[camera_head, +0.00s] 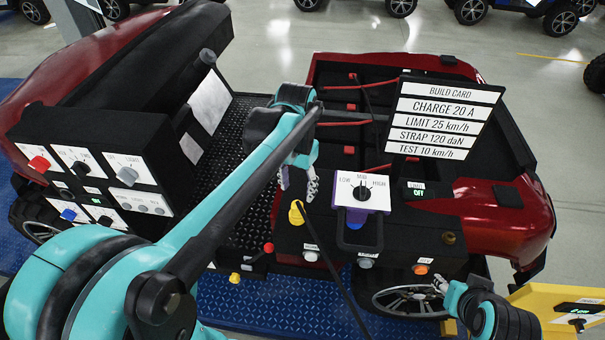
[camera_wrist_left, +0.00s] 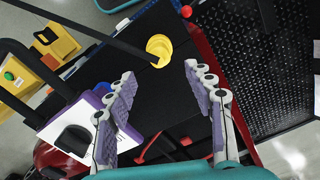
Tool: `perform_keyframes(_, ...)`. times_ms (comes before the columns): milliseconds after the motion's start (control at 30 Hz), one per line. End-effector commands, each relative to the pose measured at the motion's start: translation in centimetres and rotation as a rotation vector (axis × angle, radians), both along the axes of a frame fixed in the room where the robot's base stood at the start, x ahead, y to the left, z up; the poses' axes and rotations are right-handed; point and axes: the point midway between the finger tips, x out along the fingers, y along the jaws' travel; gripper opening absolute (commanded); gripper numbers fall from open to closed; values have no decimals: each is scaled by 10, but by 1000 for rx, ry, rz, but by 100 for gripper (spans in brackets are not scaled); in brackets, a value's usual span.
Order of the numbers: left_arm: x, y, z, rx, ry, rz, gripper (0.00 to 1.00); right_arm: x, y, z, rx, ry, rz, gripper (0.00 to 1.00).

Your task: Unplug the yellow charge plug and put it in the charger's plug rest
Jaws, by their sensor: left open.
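The yellow charge plug (camera_head: 296,213) sits on the black deck of the red vehicle, with a black cable (camera_head: 335,268) running from it toward the bottom of the head view. It also shows in the left wrist view (camera_wrist_left: 158,47), ahead of the fingers. My left gripper (camera_head: 298,190) is just above the plug, open and empty. Its two spread fingers (camera_wrist_left: 160,74) show in the left wrist view, with the plug beyond the gap between their tips. My right gripper (camera_head: 441,286) is small at the lower right, its jaws unclear. I cannot make out the plug rest.
A white LOW-MID-HIGH dial panel (camera_head: 373,195) with a black handle stands right of the plug. A build card (camera_head: 443,117) stands behind it. A yellow box (camera_head: 535,298) is at the lower right. A black switch cabinet (camera_head: 150,150) stands at the left.

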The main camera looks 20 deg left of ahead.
Motion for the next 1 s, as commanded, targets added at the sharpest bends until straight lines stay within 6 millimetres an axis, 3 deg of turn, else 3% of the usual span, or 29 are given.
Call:
perform_keyframes(400, 0, 0, -60, 0, -1, 0, 53, 0, 0, 0, 0, 0, 0, 40)
perform_keyframes(800, 0, 0, -70, 0, 0, 0, 53, 0, 0, 0, 0, 0, 0, 40)
perform_keyframes(867, 0, 0, -70, 0, -1, 0, 43, 0, 0, 0, 0, 0, 0, 40)
perform_keyframes(1000, 0, 0, -70, 0, -1, 0, 6, 0, 0, 0, 0, 0, 0, 40)
